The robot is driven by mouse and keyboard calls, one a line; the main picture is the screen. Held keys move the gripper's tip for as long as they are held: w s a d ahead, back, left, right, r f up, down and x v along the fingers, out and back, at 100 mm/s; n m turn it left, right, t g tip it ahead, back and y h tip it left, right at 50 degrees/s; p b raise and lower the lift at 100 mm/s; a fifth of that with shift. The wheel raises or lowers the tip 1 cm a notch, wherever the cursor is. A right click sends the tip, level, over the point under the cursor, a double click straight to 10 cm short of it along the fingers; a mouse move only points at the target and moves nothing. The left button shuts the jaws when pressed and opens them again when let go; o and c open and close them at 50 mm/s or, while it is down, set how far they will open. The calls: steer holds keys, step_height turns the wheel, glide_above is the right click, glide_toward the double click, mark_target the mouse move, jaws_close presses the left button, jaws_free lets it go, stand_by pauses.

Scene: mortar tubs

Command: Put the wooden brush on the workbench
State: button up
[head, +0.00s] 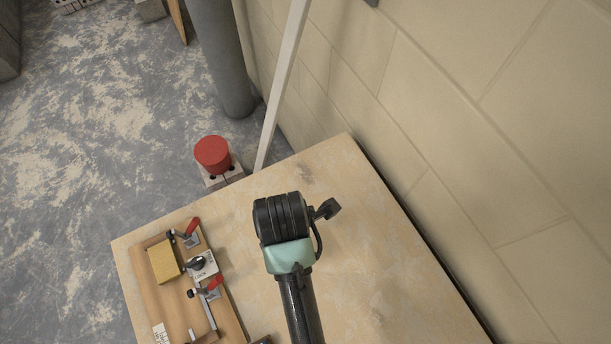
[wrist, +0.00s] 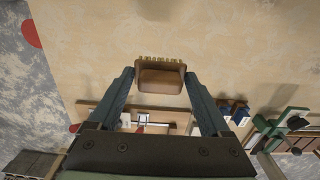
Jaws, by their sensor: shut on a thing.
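The wooden brush (wrist: 160,78) is a small brown block with short pale bristles along its far edge. It sits between the fingertips of my gripper (wrist: 158,74), which is shut on it, in the wrist view. The workbench (head: 365,250) is a pale plywood top; it also fills much of the wrist view (wrist: 235,45). The brush is over the bench top, and I cannot tell whether it touches it. In the head view my arm's dark wrist is over the bench and hides the brush and the fingers.
A wooden board (head: 164,302) with red-handled clamps and a yellow block (head: 164,262) lies on the bench's left side. A red cylinder (head: 212,153) stands beyond the far edge. A block wall (head: 470,130) runs along the right. The bench's right part is clear.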

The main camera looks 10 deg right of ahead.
step_height(320, 180, down, 10)
steer(key=shift+r, duration=0.2)
stand_by(0.3)
